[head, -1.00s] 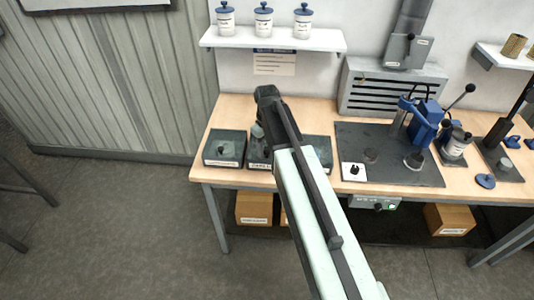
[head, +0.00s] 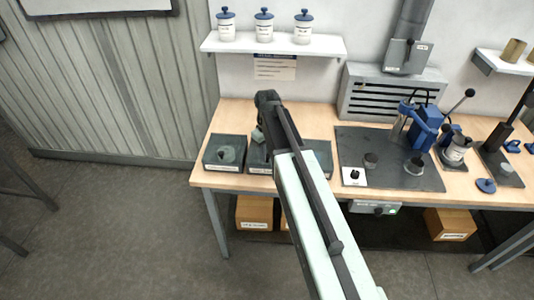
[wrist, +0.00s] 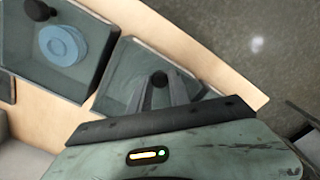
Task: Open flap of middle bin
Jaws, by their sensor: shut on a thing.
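Three dark, low bins stand in a row at the left end of the bench. The middle bin (head: 258,170) is mostly covered by my arm in the head view. My gripper (head: 258,137) is over it. In the wrist view my gripper (wrist: 161,92) has its two fingers closed around a small black knob (wrist: 160,79) on a see-through grey flap (wrist: 128,72). Whether this flap is raised is hard to tell. The left bin (head: 210,165) and the right bin (head: 320,160) flank it. One neighbouring bin (wrist: 90,75) in the wrist view holds a blue round part (wrist: 60,43).
A dark mat (head: 400,175) with a blue press (head: 425,122) lies to the right of the bins. A white shelf (head: 275,46) with three lidded jars is above. Bare wood (head: 235,117) shows behind the bins. The bench's front edge is close to them.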

